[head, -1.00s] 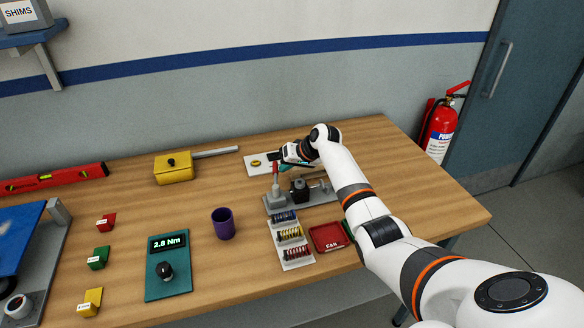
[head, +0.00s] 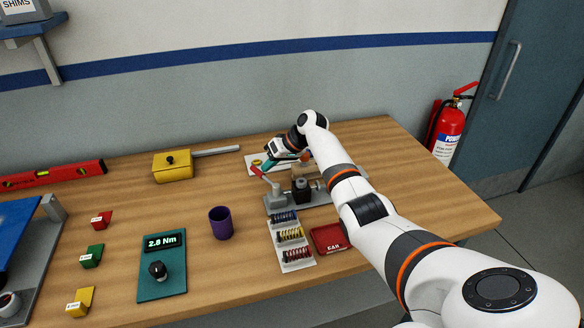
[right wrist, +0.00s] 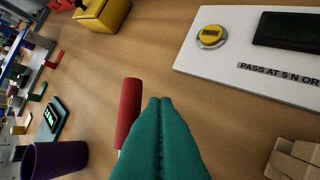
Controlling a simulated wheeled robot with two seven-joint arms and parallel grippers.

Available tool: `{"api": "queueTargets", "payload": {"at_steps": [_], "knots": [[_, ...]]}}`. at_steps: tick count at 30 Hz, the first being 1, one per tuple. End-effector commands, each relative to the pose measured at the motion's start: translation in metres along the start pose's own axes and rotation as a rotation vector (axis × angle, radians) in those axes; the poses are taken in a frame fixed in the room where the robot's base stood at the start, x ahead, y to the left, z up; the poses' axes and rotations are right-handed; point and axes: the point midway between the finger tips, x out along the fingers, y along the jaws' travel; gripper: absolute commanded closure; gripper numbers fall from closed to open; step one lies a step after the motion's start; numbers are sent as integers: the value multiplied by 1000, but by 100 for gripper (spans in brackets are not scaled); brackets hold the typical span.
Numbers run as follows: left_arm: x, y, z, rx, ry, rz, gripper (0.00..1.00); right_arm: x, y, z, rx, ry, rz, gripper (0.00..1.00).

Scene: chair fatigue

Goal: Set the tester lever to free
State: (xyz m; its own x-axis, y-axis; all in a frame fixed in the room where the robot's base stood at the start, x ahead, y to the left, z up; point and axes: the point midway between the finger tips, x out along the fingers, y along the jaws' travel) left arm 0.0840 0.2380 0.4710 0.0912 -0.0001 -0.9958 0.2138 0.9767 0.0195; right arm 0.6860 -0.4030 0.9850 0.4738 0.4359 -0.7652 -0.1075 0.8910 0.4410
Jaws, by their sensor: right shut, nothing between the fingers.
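The tester (head: 330,197) is a grey base with a dark block on it, in the middle right of the table in the head view. Its lever has a red handle (head: 258,171) and now leans to the left. The red handle (right wrist: 129,108) also shows in the right wrist view, just left of the fingers. My right gripper (head: 267,165) is shut and empty, with teal fingers close beside the handle on its right. The closed fingertips (right wrist: 160,103) show in the right wrist view; whether they touch the handle I cannot tell. My left gripper is not in view.
A white panel (right wrist: 245,60) with a yellow button (right wrist: 211,37) lies behind the tester. A spring rack (head: 290,242), a red tray (head: 328,238) and a purple cup (head: 221,223) stand in front and left. A yellow box (head: 173,168) is farther left. Table is clear between.

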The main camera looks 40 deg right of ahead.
Motion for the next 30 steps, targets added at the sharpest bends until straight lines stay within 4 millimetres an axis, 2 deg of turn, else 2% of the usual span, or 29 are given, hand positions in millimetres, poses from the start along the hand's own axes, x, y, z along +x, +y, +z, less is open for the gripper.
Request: {"api": "queueTargets", "payload": {"at_steps": [19, 23, 30], "knots": [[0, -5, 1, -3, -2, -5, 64, -2, 0, 0, 1, -2, -2, 100], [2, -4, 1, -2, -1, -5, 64, -17, 0, 1, 0, -4, -3, 100], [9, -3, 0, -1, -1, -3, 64, -68, -1, 0, -2, -4, -4, 100]]}}
